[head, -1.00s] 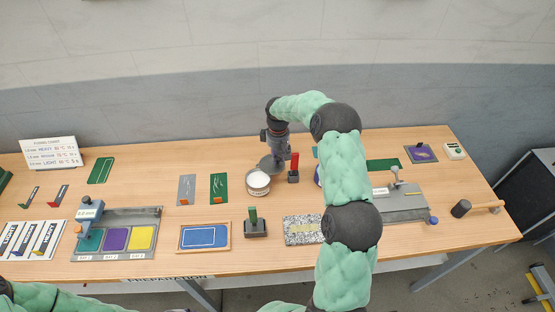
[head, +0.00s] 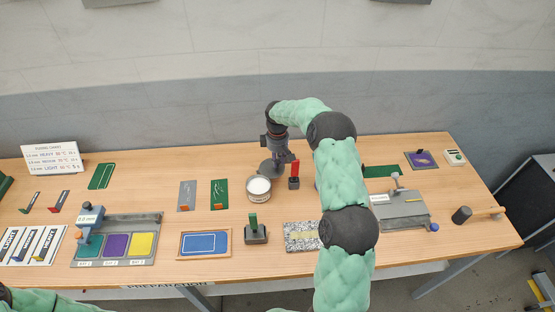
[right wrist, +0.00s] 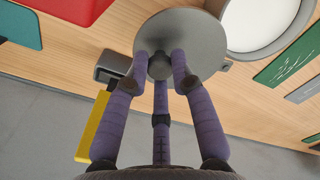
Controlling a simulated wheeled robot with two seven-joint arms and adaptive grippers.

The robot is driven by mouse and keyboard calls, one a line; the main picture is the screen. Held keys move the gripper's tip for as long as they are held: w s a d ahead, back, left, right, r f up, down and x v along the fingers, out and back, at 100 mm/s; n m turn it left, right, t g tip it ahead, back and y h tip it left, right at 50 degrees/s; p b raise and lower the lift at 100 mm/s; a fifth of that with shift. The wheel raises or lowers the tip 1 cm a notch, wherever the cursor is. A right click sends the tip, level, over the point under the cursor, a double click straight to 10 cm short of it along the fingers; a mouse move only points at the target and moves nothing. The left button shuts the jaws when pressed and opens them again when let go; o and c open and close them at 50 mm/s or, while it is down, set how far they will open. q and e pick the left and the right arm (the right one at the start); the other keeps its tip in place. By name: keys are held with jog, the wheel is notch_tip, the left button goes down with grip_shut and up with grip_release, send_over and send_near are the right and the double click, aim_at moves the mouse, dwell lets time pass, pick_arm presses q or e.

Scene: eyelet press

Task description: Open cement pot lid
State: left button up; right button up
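The cement pot (head: 258,192) stands uncovered on the table, showing its white inside. Its open mouth also shows in the right wrist view (right wrist: 262,20). The lid (right wrist: 205,48) is a grey disc with a small knob, off the pot and beside it. In the head view the lid (head: 267,168) shows just behind and right of the pot. My right gripper (right wrist: 160,66) has its three fingers closed around the knob. In the head view the gripper (head: 274,152) points down. Whether the lid touches the table I cannot tell. My left gripper is out of view.
A red-handled stand (head: 294,178) is close right of the lid. A green card (head: 219,194) and a grey card (head: 187,195) lie left of the pot. A green-handled stamp (head: 255,232) stands in front. Bare table lies behind the cards.

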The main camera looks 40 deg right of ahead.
jog(key=o, duration=0.3)
notch_tip(320, 180, up, 12)
dwell(0.6)
jog(key=shift+r, duration=0.1)
dwell(0.4)
